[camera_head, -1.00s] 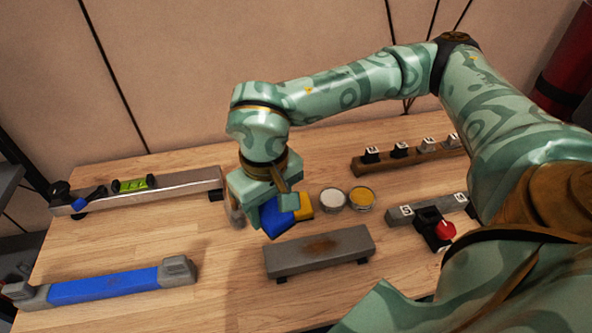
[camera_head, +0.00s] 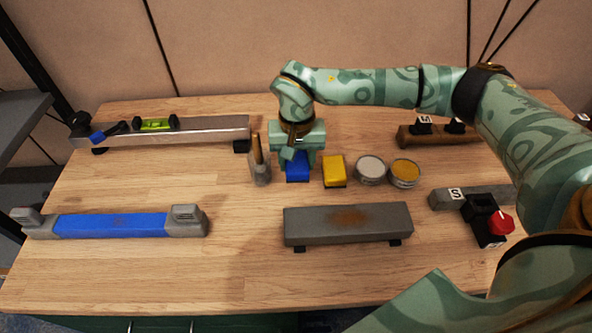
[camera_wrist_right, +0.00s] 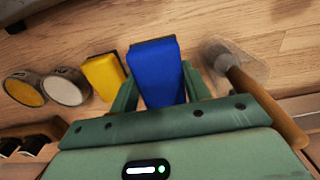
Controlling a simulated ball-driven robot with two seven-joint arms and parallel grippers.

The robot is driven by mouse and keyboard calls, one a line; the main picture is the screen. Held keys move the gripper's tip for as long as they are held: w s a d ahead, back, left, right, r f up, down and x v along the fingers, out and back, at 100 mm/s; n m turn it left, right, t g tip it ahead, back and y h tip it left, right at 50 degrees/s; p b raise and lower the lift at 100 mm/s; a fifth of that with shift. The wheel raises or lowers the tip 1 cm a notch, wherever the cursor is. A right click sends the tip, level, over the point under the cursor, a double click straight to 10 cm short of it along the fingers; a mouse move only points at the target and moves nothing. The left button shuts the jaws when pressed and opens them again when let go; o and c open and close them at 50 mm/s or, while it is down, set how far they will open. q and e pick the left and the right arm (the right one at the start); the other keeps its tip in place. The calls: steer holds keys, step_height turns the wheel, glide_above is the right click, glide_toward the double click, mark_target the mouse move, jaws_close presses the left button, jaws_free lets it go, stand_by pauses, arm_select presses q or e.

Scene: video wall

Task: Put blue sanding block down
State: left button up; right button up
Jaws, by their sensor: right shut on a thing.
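The blue sanding block (camera_head: 298,171) is in my right gripper (camera_head: 297,160), upright and just left of a yellow block (camera_head: 334,171) on the wooden table. In the right wrist view the blue block (camera_wrist_right: 157,70) sits between the two green fingers of my right gripper (camera_wrist_right: 160,92), with the yellow block (camera_wrist_right: 104,75) close beside it. The gripper points down, and its fingers partly hide the block in the head view. The block is at or very near the tabletop; I cannot tell whether its underside touches. My left gripper is not in view.
A brush-like tool with a wooden handle (camera_head: 258,162) stands just left of the gripper. Two round tins (camera_head: 371,169) (camera_head: 404,172) are to the right. A grey bar with a rusty patch (camera_head: 348,224) lies in front. Bare table (camera_head: 235,255) shows at front left.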

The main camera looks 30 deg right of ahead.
mark_target(297, 169)
steer(key=shift+w+d+f, duration=0.15)
steer(key=shift+w+f, duration=0.2)
steer(key=shift+f, duration=0.05)
steer(key=f, duration=0.1)
steer(key=f+b, duration=0.2)
steer(key=f, duration=0.1)
steer(key=shift+w+d, duration=0.25)
steer(key=shift+w, duration=0.05)
steer(key=shift+r, duration=0.15)
steer(key=o, duration=0.9)
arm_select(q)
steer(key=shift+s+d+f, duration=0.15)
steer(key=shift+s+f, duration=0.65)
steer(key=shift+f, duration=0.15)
arm_select(e)
steer(key=shift+o, duration=0.2)
arm_select(q)
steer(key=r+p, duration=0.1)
steer(key=p, duration=0.1)
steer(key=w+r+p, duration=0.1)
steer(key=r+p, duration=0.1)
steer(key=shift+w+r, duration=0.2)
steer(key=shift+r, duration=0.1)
arm_select(e)
step_height(297, 169, up, 12)
